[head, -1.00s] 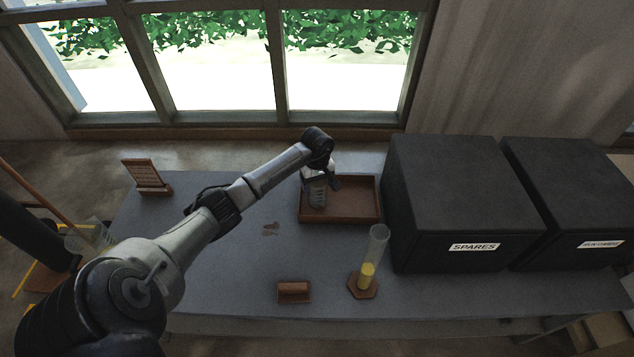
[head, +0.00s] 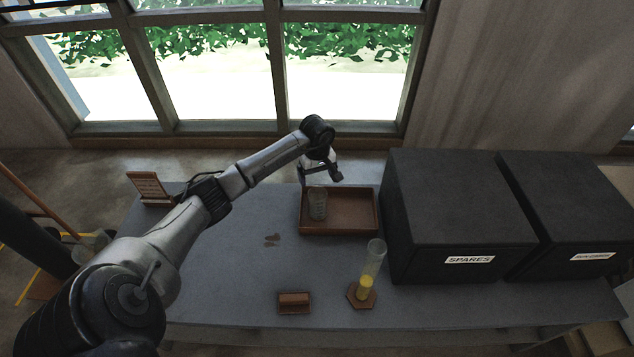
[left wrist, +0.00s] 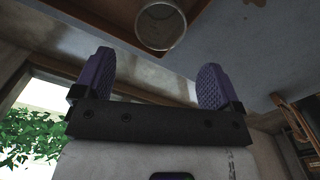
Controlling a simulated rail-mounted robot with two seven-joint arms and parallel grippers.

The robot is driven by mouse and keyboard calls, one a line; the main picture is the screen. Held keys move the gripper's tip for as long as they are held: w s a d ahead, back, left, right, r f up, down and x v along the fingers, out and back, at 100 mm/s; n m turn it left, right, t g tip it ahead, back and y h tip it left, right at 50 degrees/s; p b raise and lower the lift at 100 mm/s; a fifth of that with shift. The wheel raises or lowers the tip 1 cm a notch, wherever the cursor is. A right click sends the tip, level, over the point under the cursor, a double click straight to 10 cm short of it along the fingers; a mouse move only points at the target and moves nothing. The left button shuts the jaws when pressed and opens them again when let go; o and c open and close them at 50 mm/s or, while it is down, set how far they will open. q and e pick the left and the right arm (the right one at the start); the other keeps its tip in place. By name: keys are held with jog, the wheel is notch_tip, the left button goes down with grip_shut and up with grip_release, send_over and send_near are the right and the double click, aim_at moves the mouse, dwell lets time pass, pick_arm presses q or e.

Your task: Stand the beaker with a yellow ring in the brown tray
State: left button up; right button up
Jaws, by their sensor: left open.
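A clear glass beaker (head: 317,205) stands upright inside the brown tray (head: 350,227), in its left part. No yellow ring can be made out on it at this size. My left gripper (head: 321,176) is above and just behind the beaker, open and apart from it. In the left wrist view the purple-padded fingers of the gripper (left wrist: 154,82) are wide apart with nothing between them. The round end of the beaker (left wrist: 161,24) shows beyond them, beside the tray wall (left wrist: 100,12). My right gripper is not in view.
A tall clear cylinder with yellow in its bottom (head: 371,262) stands on a brown hexagonal base in front of the tray. A small brown block (head: 294,302) lies front centre. Black boxes, one labelled SPARES (head: 455,215), fill the right. A brown stand (head: 150,188) is back left.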

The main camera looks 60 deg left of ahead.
pick_arm(q)
notch_tip(320, 180, up, 3)
jog(key=shift+r+p, duration=0.1)
jog(key=shift+p, duration=0.2)
jog(key=shift+d, duration=0.1)
